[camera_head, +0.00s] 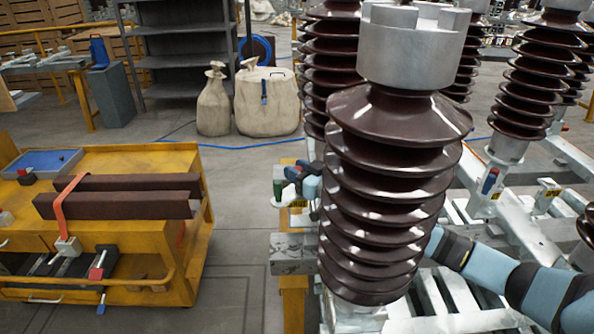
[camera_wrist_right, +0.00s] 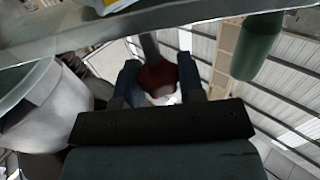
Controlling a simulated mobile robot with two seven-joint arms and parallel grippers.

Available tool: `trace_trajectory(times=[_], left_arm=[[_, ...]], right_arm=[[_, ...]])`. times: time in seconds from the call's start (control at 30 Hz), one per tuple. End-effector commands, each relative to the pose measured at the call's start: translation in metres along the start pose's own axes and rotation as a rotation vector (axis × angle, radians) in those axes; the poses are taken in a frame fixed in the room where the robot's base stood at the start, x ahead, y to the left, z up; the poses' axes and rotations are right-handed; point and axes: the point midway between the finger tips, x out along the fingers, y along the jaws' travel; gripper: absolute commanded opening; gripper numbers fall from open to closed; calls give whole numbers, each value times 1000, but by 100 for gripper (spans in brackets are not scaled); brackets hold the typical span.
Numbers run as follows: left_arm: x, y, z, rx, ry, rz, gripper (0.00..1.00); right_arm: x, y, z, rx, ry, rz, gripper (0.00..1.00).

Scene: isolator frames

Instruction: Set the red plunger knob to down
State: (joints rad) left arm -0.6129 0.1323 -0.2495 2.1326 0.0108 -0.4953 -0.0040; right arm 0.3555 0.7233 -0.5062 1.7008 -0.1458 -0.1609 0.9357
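The red plunger knob (camera_wrist_right: 157,78) shows in the right wrist view, at the end of a grey stem (camera_wrist_right: 150,46). My right gripper (camera_wrist_right: 158,72) has its two blue fingers on either side of the knob, and the knob fills the gap between them. In the head view my right arm comes in from the right and passes behind the large brown insulator. Its gripper (camera_head: 305,182) shows small and partly hidden at the insulator's left side. The knob cannot be made out clearly there. My left gripper is in neither view.
The ribbed brown insulator (camera_head: 385,190) stands close in front and blocks much of the view. A yellow cart (camera_head: 150,262) stands at the left, with clear floor (camera_head: 235,215) between.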

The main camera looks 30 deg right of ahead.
Motion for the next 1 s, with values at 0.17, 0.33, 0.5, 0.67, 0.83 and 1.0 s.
trace_trajectory(times=[0.17, 0.33, 0.5, 0.67, 0.83, 1.0], left_arm=[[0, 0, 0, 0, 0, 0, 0], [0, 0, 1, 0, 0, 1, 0], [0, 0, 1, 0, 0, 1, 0], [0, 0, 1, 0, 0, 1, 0], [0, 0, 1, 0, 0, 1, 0], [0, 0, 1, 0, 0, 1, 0]], right_arm=[[0, 0, 1, 1, 0, 0, 0], [0, -1, 21, 4, -2, 0, 0], [0, -1, 25, 1, -1, -1, 0], [0, -1, 26, 1, -3, -1, 45], [0, 0, 25, 1, -2, -1, 62], [0, 0, 24, 0, -1, 0, 62]])
